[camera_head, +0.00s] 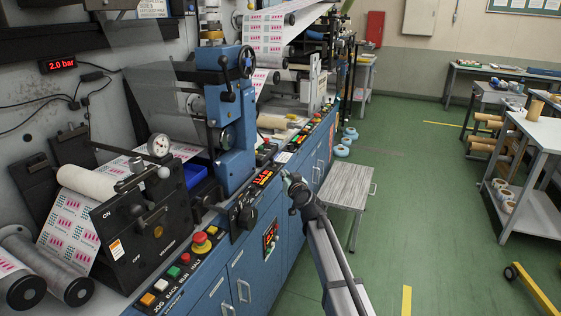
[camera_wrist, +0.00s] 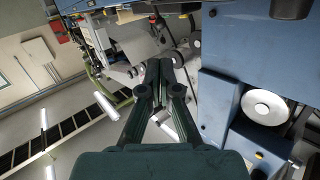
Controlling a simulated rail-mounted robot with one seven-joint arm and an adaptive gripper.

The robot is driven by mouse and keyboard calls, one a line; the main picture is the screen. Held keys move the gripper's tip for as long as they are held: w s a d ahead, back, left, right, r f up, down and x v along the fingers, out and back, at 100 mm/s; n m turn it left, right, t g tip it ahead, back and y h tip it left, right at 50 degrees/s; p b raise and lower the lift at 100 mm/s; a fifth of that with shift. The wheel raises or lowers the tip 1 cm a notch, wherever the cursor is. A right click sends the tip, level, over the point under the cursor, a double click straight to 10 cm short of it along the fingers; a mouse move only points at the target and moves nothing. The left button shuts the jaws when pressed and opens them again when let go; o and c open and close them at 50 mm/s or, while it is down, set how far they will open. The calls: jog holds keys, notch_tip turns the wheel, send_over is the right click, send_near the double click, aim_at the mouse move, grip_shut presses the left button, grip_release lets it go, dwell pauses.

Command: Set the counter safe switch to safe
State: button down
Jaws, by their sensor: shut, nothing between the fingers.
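A red-lit counter display (camera_head: 263,177) sits on the sloped front console in the head view. Just below and left of it is a black panel with a dark rotary switch (camera_head: 243,213); its labels are too small to read, so I cannot tell its setting or whether it is the safe switch. My gripper (camera_head: 287,178) is just right of the display, at the front edge of the console, and I cannot tell whether it touches anything. In the wrist view my gripper (camera_wrist: 160,68) has its fingers together and empty. No switch is clear in that view.
A red emergency stop button (camera_head: 201,241) and several coloured push buttons line the console at lower left. A blue press frame (camera_head: 230,130) rises behind the display. A grey step stool (camera_head: 346,184) stands on the floor to the right. The green floor beyond is largely free.

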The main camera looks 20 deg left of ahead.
aim_at(272, 159)
jog(key=shift+s, duration=0.15)
jog(key=p+x, duration=0.2)
jog(key=x, duration=1.2)
jog(key=shift+p, duration=0.4)
jog(key=shift+d+r+p, duration=0.1)
jog(key=shift+r+p, duration=0.05)
jog(key=shift+p, duration=0.25)
jog(key=shift+w+r+p, duration=0.2)
jog(key=shift+p, duration=0.65)
jog(key=shift+f, duration=0.15)
jog(key=shift+p, duration=0.4)
